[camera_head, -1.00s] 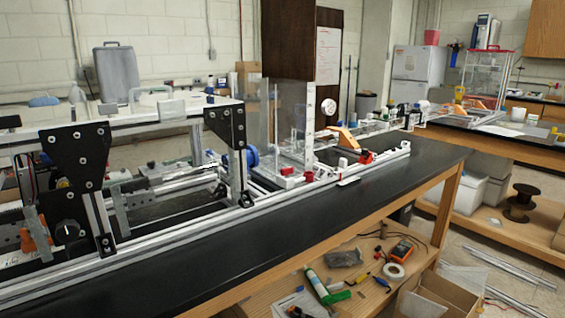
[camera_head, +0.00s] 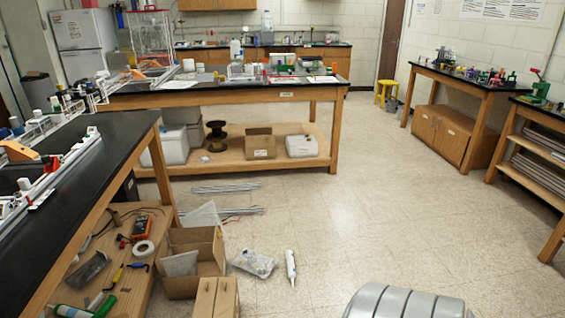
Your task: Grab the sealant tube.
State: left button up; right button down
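A white tube with a narrow nozzle (camera_head: 290,267) stands or lies on the tiled floor, right of a clear plastic bag; it looks like a sealant tube. A green tube (camera_head: 72,312) lies on the lower shelf of the left bench, partly cut off by the bottom edge; it may also be a sealant tube. Labels are too small to read. Neither of my grippers is in view.
An open cardboard box (camera_head: 192,262) and the clear bag (camera_head: 254,263) sit left of the white tube. The black-topped left bench (camera_head: 95,165) and a wooden lower shelf (camera_head: 250,160) border the room. Metal bars (camera_head: 225,188) lie on the floor. The centre-right floor is clear.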

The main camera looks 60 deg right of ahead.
aim_at(290, 256)
jog(key=z, duration=1.95)
jog(key=i+l+u, duration=0.3)
jog(key=i+l, duration=0.4)
jog(key=i, duration=0.15)
